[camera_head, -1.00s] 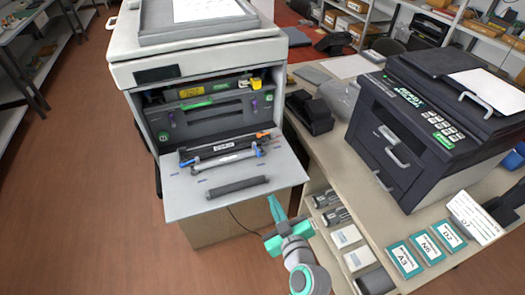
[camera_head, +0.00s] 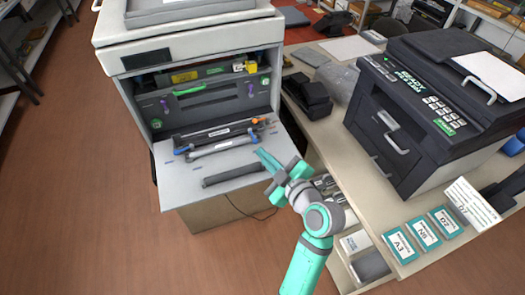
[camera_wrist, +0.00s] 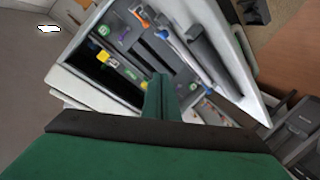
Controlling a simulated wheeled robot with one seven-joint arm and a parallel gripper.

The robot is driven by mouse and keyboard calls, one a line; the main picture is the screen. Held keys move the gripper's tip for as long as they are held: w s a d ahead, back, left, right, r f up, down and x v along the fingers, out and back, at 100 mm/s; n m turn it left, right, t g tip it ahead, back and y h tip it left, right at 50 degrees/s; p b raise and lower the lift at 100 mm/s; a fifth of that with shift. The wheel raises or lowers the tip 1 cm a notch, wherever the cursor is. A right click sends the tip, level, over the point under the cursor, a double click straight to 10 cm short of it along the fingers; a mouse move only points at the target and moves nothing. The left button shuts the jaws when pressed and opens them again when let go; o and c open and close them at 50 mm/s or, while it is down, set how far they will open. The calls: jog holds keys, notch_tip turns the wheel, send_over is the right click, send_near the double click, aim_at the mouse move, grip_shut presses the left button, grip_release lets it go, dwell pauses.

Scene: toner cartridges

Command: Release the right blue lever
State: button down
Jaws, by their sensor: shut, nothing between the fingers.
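The open white printer (camera_head: 200,60) has its front door (camera_head: 180,185) folded down like a shelf. A long grey cartridge unit (camera_head: 215,147) lies on the door, with a blue lever at its left end (camera_head: 183,150) and a right blue lever (camera_head: 259,140). My gripper (camera_head: 262,157) is shut and empty, pointing at the door's right side, just below the right blue lever in the picture. I cannot tell whether they touch. In the wrist view my gripper's fingers (camera_wrist: 160,85) are together and a blue part (camera_wrist: 164,36) shows beyond them.
A dark grey roller (camera_head: 233,174) lies on the door in front of the cartridge unit. A black printer (camera_head: 425,110) stands on the table at right. Cabinet shelves with boxes (camera_head: 355,243) lie to the right of my arm.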

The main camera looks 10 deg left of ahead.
aim_at(253, 138)
jog(key=x, duration=0.9)
jog(key=shift+a+f, duration=0.1)
jog(key=shift+a, duration=0.05)
jog(key=shift+w+d+f, duration=0.25)
jog(key=shift+d+f, duration=0.05)
jog(key=shift+f, duration=0.2)
jog(key=shift+w+d+f, duration=0.25)
jog(key=shift+d+f, duration=0.1)
jog(key=shift+f, duration=0.15)
jog(key=shift+w+d+f, duration=0.25)
jog(key=shift+w+f, duration=0.05)
jog(key=shift+f, duration=0.3)
jog(key=shift+w, duration=0.1)
